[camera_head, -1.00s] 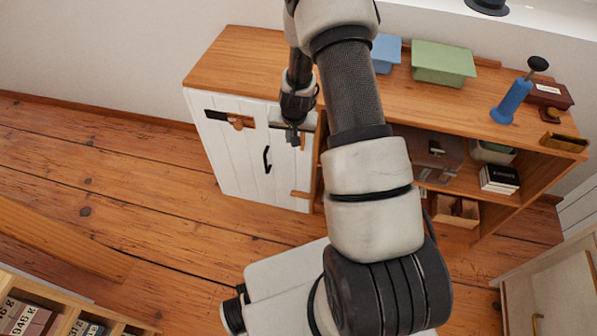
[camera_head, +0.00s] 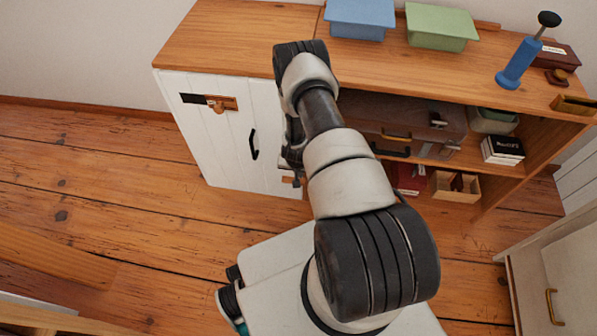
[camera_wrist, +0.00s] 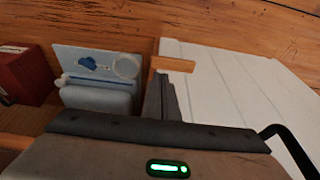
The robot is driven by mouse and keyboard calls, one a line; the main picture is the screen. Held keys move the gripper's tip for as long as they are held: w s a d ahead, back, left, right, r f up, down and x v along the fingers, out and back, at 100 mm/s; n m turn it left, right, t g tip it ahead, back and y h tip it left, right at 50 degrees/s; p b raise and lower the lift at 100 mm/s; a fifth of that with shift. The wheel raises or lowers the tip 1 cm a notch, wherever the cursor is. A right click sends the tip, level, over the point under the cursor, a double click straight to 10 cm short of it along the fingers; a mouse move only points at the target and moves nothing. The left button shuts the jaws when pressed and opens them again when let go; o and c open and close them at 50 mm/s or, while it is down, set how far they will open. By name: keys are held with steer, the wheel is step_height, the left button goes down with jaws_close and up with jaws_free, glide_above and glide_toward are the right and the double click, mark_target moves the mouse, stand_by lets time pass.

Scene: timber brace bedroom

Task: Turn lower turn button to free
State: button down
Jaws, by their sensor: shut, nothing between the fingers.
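The lower turn button is a small wooden bar (camera_head: 291,181) at the lower right edge of the white cabinet door (camera_head: 222,135). In the wrist view the turn button (camera_wrist: 172,64) lies crosswise over the edge between the door (camera_wrist: 225,85) and the open shelf bay. My gripper (camera_head: 289,164) is low beside the door's right edge, just above the turn button and partly hidden by my arm. In the wrist view my shut, empty fingers (camera_wrist: 164,98) point towards the turn button; whether they touch it I cannot tell. My arm hides the door's upper right edge.
A black door handle (camera_head: 253,145) and a wooden latch (camera_head: 219,102) are on the door. The open shelves hold a brown case (camera_head: 400,120) and a dark red box (camera_head: 408,178). The wrist view shows a pale blue item (camera_wrist: 98,80) close left of my fingers.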

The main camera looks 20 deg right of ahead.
step_height(320, 180, down, 6)
steer(key=b, duration=0.1)
steer(key=shift+w+d+b, duration=0.15)
steer(key=shift+w+b, duration=0.15)
steer(key=shift+b, duration=0.1)
steer(key=shift+s, duration=0.15)
steer(key=shift+d+f, duration=0.1)
